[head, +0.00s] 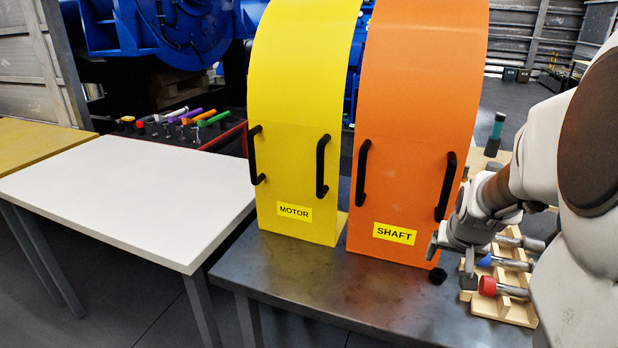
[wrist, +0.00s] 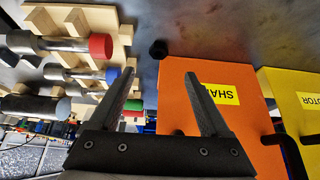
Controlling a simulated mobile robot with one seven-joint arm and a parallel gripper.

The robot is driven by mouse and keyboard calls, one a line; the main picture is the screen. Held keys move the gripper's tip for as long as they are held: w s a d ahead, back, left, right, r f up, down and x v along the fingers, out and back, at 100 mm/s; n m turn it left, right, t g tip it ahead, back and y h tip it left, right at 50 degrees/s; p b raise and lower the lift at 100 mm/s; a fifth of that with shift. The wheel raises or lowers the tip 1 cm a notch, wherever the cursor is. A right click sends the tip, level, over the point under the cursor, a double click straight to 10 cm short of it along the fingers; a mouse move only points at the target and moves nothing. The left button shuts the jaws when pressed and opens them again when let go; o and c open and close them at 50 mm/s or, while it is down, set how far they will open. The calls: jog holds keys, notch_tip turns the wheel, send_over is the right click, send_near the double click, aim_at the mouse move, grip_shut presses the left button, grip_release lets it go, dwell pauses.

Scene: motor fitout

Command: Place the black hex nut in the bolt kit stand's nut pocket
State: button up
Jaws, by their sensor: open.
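The black hex nut (head: 437,276) lies on the dark metal table, just in front of the orange SHAFT guard's right corner. In the wrist view the nut (wrist: 158,49) shows beyond the fingertips, between their lines and touching neither. My gripper (head: 450,260) is open and empty, above the table beside the nut; its spread fingers also show in the wrist view (wrist: 159,75). The wooden bolt kit stand (head: 516,312) is at the right, holding grey bolts with red and blue ends. My arm hides part of it, and I cannot make out the nut pocket.
The orange SHAFT guard (head: 410,140) and yellow MOTOR guard (head: 297,130) stand upright with black handles, close behind the nut. A white table (head: 120,195) is clear at left. The metal table's front (head: 320,285) is bare.

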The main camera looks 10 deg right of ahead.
jog(key=b, duration=0.1)
send_near(439, 273)
jog(key=f, duration=0.2)
jog(key=shift+w+f, duration=0.35)
jog(key=shift+f, duration=0.05)
jog(key=shift+w+d+r+b+x, duration=0.15)
jog(key=shift+b+x, duration=0.25)
jog(key=shift+x, duration=1)
jog(key=shift+w+d+r+b+x, duration=0.15)
jog(key=shift+b+x, duration=0.2)
jog(key=shift+x, duration=1)
jog(key=shift+f, duration=0.1)
grip_shut()
